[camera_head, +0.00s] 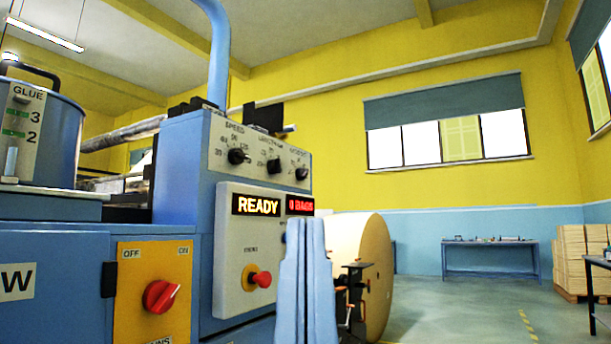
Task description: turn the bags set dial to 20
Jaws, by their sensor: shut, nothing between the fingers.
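A grey panel (225,139) on the blue machine carries three black dials in a row. The left one is the speed dial (238,156). The middle dial (273,166) has a label too small to read surely. The right dial (302,174) also has a label I cannot read, so I cannot tell which is the bags set dial or what it points to. My gripper (306,222), two light blue fingers side by side, is shut and empty. It stands upright below the right dial, apart from it in the picture, and hides part of the machine front.
A READY display (256,205) and a partly legible bags display (300,206) sit below the dials. A red stop button (261,279) and red OFF/ON switch (160,296) stick out. A large paper roll (362,265) stands right of my gripper. Open floor lies farther right.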

